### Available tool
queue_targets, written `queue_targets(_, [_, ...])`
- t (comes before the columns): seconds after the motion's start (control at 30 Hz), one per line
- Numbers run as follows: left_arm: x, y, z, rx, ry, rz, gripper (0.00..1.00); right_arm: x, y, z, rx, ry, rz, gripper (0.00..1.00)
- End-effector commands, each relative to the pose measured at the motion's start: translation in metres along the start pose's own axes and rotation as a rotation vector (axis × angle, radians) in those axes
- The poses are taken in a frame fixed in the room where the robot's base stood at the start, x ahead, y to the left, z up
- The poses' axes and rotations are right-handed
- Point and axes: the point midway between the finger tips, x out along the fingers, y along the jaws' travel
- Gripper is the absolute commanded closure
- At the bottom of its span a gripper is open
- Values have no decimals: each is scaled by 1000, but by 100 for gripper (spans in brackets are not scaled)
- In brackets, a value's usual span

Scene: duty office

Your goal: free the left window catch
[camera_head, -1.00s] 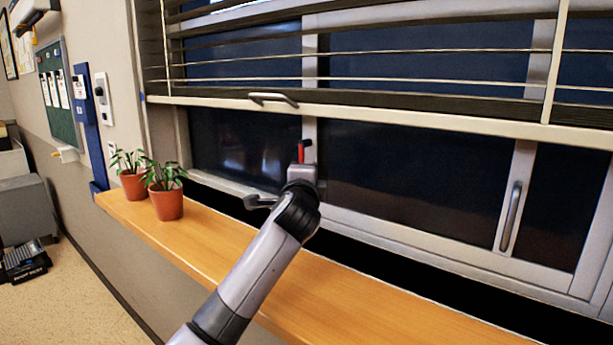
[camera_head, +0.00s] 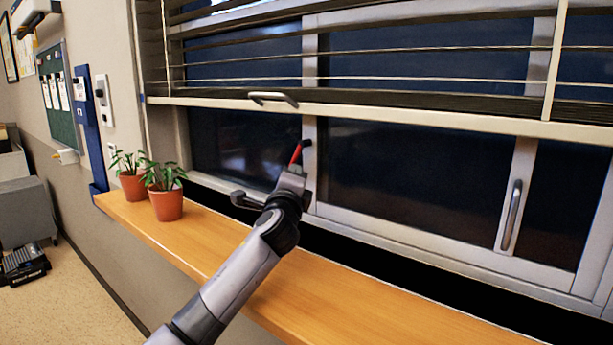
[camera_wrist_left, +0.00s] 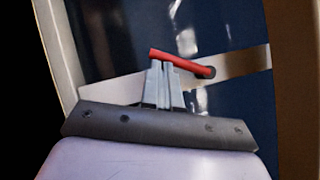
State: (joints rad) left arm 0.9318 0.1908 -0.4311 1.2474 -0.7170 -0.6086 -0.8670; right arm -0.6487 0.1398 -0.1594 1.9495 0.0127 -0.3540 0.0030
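The left window catch is a red lever (camera_head: 296,153) with a dark pivot end, on the window's upright frame left of centre. In the head view it slants down and left from the pivot. My left gripper (camera_head: 293,169) is at its lower end. In the left wrist view, the red lever (camera_wrist_left: 180,61) lies across the tips of my left gripper (camera_wrist_left: 162,66), its dark pivot to the right. The fingers are closed together and seem to touch the lever's free end, which is not visibly between them. My right gripper is out of view.
A wooden sill (camera_head: 340,300) runs below the window. Two potted plants stand at its left end, the nearer one in a terracotta pot (camera_head: 166,204). A blind with a bottom rail (camera_head: 400,117) hangs above the catch. A grey handle (camera_head: 512,215) is on the right sash.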

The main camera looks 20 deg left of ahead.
Motion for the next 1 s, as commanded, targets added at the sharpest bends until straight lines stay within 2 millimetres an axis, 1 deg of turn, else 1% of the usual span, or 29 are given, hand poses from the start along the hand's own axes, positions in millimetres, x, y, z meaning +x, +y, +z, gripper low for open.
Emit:
queue_targets(0.2, [8, 5, 12, 7, -1, -1, 100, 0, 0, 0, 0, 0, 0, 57])
queue_targets(0.33, [12, 7, 18, 114, -2, -69, 100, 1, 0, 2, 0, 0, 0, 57])
queue_targets(0.6, [19, 5, 29, 105, -2, -67, 100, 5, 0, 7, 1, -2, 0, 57])
queue_targets(0.8, [22, 3, 33, 153, -1, -99, 100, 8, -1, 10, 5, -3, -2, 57])
queue_targets(1.0, [24, 1, 36, 196, -1, -128, 100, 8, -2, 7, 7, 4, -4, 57])
